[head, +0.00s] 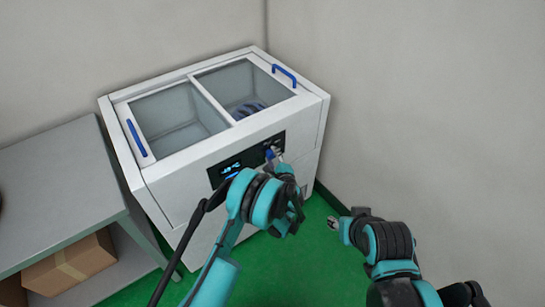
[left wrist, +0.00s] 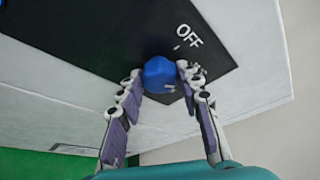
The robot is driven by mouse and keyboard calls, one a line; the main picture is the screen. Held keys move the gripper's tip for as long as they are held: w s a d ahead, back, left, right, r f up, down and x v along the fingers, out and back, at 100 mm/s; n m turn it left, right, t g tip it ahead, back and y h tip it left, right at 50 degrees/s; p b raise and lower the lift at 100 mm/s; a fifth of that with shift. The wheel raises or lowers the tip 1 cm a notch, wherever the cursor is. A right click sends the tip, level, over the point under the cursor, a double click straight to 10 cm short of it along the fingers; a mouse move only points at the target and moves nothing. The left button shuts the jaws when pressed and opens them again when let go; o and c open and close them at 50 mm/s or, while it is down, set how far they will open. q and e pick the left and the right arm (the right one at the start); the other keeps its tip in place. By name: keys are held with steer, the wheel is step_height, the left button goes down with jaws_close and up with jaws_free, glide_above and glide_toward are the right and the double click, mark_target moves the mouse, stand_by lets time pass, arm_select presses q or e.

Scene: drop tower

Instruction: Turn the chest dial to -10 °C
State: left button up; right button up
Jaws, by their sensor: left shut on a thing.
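The chest (head: 175,163) is a white freezer with two glass lids, standing in the corner. Its black front panel (head: 219,175) carries a lit blue display that seems to read -18 °C, though the digits are small. The dial is a blue knob (left wrist: 159,74) on the panel, with "OFF" printed beside it in the left wrist view. My left gripper (left wrist: 160,79) is shut on the dial, one finger on each side; it also shows at the panel in the head view (head: 275,154). My right gripper (head: 338,222) is held above the floor, away from the chest; its jaw state is unclear.
Blue handles (head: 136,138) sit on the lids. Something dark blue (head: 248,109) lies inside the right compartment. A grey table (head: 60,175) stands at the left with a cardboard box (head: 70,264) on its lower shelf. Walls stand behind and right; green floor is clear in front.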

arm_select(q)
steer(key=shift+n, duration=0.3)
stand_by(0.4)
steer(key=o, duration=1.1)
steer(key=shift+o, duration=0.2)
steer(key=v, duration=0.7)
steer(key=shift+s, duration=0.25)
